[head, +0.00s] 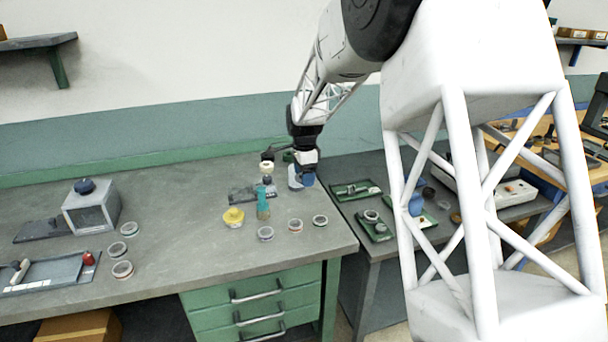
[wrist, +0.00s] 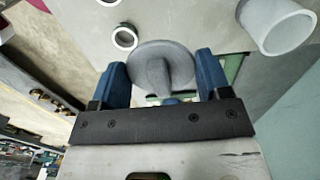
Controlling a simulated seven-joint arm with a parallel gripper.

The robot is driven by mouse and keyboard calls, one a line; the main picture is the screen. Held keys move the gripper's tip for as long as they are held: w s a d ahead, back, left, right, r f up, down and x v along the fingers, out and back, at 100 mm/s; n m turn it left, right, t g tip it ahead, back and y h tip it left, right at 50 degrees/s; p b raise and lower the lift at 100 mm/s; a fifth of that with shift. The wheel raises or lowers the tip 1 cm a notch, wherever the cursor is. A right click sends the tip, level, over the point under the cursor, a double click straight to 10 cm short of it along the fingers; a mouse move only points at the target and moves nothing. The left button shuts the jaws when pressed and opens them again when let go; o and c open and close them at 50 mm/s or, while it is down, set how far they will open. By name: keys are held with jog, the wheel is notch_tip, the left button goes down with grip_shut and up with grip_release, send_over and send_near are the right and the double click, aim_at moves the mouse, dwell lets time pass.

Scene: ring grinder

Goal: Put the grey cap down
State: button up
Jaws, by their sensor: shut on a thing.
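In the wrist view, the grey cap (wrist: 160,68), a round disc with a raised grip across its middle, sits between the two blue fingers of my gripper (wrist: 161,78). The fingers are shut on it at its sides. In the head view my gripper (head: 301,182) is low over the back right part of the grey bench (head: 190,205). The cap cannot be made out clearly there. I cannot tell whether the cap touches anything beneath it.
A white cylinder (wrist: 277,25) and a pale ring (wrist: 125,37) are near the cap. A teal bottle-like item (head: 263,205), a yellow piece (head: 233,217) and several rings stand in front of my gripper. Green trays (head: 355,190) lie on the right table. The bench's middle left is clear.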

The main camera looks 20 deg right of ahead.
jog(key=s+a+f+m, duration=0.1)
jog(key=s+a+f, duration=0.1)
jog(key=s, duration=0.2)
jog(key=s+a+f+m, duration=0.2)
jog(key=s+f, duration=0.1)
jog(key=s, duration=0.1)
jog(key=s+a+f+m, duration=0.1)
jog(key=s+a+f, duration=0.1)
jog(key=s, duration=0.3)
jog(key=shift+f+m, duration=0.25)
jog(key=shift+m, duration=0.05)
jog(key=shift+w, duration=0.1)
send_over(286, 210)
jog(key=shift+f, duration=0.75)
jog(key=shift+f, duration=1.75)
jog(key=shift+f, duration=0.1)
jog(key=o, duration=0.9)
